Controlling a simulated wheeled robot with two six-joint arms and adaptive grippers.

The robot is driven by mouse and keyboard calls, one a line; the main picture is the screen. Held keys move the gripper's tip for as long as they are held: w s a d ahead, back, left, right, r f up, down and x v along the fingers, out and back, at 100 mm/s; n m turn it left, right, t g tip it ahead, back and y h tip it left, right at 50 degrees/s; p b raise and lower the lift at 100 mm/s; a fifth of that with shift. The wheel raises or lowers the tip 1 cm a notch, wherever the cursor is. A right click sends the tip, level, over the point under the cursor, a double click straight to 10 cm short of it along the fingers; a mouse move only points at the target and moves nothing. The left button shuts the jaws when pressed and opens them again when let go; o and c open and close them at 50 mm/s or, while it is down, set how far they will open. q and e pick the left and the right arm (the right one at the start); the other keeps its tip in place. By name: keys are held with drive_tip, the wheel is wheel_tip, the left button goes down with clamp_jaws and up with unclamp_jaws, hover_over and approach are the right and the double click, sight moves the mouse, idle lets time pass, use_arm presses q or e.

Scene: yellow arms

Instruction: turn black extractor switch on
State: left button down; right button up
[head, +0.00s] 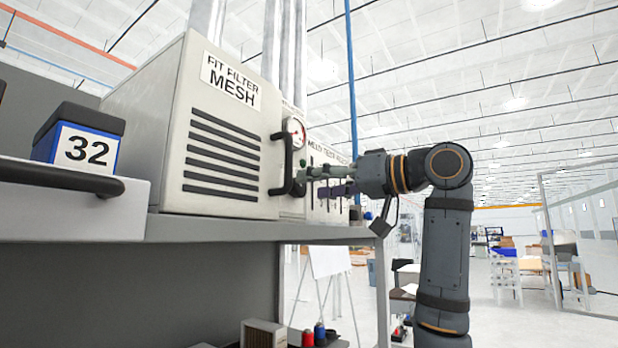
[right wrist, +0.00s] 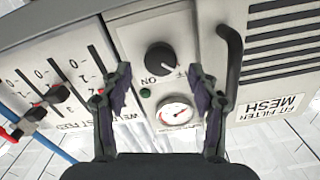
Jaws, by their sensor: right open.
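The black extractor switch (right wrist: 161,57) is a round knob on a pale panel (right wrist: 130,35), with a printed ON label and a partly hidden OFF label beside it in the right wrist view. I cannot tell its exact setting. My right gripper (right wrist: 160,92) is open and empty, its two fingers spread in front of the panel, with the knob between and beyond their tips. In the head view my right gripper (head: 308,181) reaches in from the right to the panel, and the knob is not clearly visible there. My left gripper is not in view.
A black handle (right wrist: 230,68) stands close beside the right finger; it also shows in the head view (head: 284,165). A round gauge (right wrist: 176,112) and a green lamp (right wrist: 145,92) are near the switch. Slider controls (right wrist: 58,93) lie left. A box marked 32 (head: 82,140) sits at far left.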

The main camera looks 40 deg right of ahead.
drive_tip(key=shift+w+a+r, duration=0.15)
drive_tip(key=shift+w+a, duration=0.2)
drive_tip(key=shift+w, duration=0.3)
drive_tip(key=shift+w+a, duration=0.2)
drive_tip(key=shift+w, duration=0.35)
drive_tip(key=shift+f, duration=0.2)
drive_tip(key=shift+d, duration=0.1)
drive_tip(key=shift+c, duration=0.4)
drive_tip(key=shift+c, duration=1.1)
drive_tip(key=c, duration=0.9)
